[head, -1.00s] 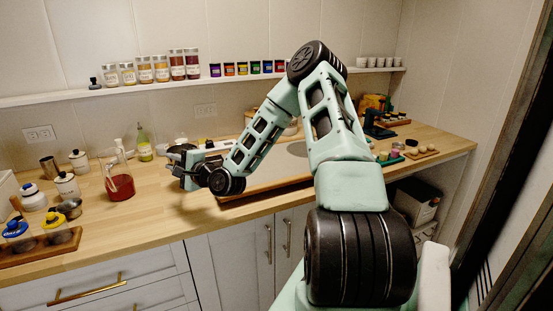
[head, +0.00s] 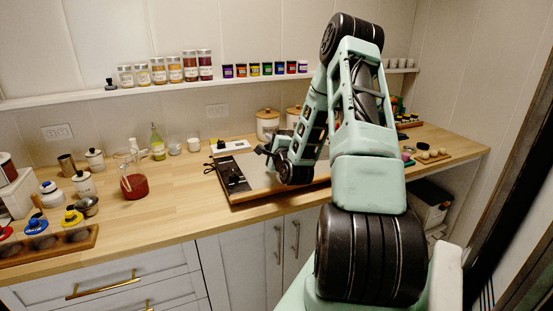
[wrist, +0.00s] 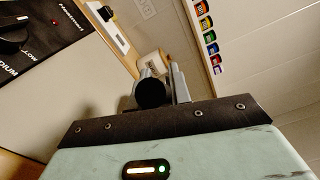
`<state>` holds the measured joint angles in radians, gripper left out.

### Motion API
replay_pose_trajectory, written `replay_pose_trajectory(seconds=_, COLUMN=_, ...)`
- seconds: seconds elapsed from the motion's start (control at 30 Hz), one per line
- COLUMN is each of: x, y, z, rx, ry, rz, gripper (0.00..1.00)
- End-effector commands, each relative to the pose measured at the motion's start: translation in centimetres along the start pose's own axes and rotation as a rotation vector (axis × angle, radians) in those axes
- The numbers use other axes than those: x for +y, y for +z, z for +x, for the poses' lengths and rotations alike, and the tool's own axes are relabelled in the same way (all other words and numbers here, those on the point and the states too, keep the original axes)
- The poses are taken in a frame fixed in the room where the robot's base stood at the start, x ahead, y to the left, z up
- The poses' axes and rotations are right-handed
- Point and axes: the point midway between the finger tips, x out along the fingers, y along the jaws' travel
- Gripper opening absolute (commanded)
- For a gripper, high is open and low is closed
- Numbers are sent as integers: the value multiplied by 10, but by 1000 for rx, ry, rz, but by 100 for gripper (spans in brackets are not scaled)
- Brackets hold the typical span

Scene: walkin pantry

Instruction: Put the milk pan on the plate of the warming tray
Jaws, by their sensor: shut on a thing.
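The warming tray (head: 262,188) lies on the counter, a wood-edged board with a pale plate. Its black control panel (head: 232,173) is at the left end; the panel and its knob also show at the upper left of the wrist view (wrist: 45,50). My gripper (head: 266,152) is over the tray just right of the panel. In the wrist view its fingers (wrist: 165,88) are shut on a dark round-ended piece (wrist: 151,94), which looks like the milk pan's handle. The pan's body cannot be made out. My arm hides the right part of the plate.
A white strip with a black knob (head: 231,146) and wood-lidded canisters (head: 267,122) stand behind the tray. A jug of red liquid (head: 133,185) and a bottle (head: 157,143) stand to the left. A shelf of jars (head: 190,69) runs above. The counter between jug and tray is clear.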

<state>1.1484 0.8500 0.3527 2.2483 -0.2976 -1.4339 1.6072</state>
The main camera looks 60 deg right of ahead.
Motion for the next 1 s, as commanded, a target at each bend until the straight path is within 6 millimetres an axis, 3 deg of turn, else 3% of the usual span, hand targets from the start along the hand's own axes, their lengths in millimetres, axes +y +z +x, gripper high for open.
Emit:
replay_pose_trajectory(seconds=0.53, x=55, y=-14, z=0, rx=-3, ry=-3, rz=-1, gripper=0)
replay_pose_trajectory(seconds=0.97, x=62, y=-16, z=0, rx=-3, ry=-4, rz=-3, gripper=0)
replay_pose_trajectory(seconds=1.0, x=63, y=-16, z=-1, rx=-2, ry=-2, rz=-2, gripper=25)
